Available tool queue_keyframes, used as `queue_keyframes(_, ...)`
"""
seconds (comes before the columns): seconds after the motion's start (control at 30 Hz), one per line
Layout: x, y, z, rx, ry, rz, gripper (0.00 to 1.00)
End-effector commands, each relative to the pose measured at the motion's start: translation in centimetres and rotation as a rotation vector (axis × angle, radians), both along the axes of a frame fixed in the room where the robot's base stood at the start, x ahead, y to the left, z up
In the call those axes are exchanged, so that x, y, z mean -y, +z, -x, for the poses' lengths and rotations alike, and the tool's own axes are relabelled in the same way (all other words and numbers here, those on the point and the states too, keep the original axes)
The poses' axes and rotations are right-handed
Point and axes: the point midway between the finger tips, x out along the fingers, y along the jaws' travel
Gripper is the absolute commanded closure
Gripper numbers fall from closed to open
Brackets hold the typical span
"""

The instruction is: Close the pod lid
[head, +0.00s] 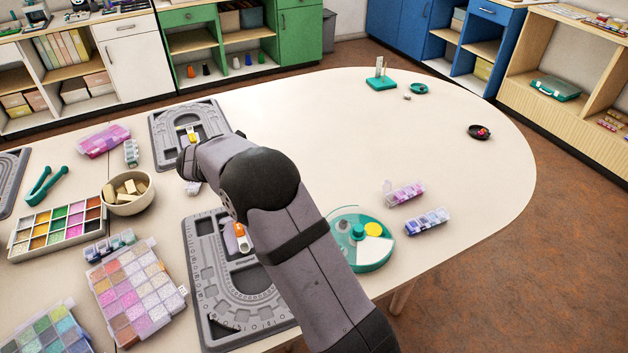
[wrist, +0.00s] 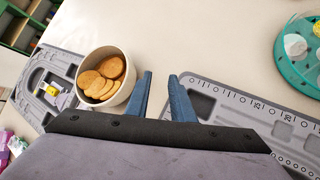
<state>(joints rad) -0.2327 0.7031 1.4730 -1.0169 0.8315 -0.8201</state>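A clear strip of small pods with pink beads (head: 406,194) lies on the table right of centre in the head view. A small lid (head: 388,187) at its left end appears to stand up. A second strip with blue and violet beads (head: 428,222) lies just in front of it; its lids look shut. Neither strip shows in the wrist view. My gripper (wrist: 161,77) is open and empty in the wrist view, its two blue fingers apart beside a bowl of round biscuits (wrist: 121,53).
Grey bead boards (head: 204,303) lie near my arm, another one (head: 158,136) behind. A round teal tray (head: 340,226) is right of my arm and shows in the wrist view (wrist: 290,73). A bowl of beige blocks (head: 113,205) stands left. The table's far right is mostly clear.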

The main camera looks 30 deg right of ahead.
Motion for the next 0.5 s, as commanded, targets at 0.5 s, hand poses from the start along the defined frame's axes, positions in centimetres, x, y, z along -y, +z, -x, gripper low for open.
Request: queue_keyframes(0.5,23.8,-0.4,13.0,-0.711,-0.22,0.616,0.79)
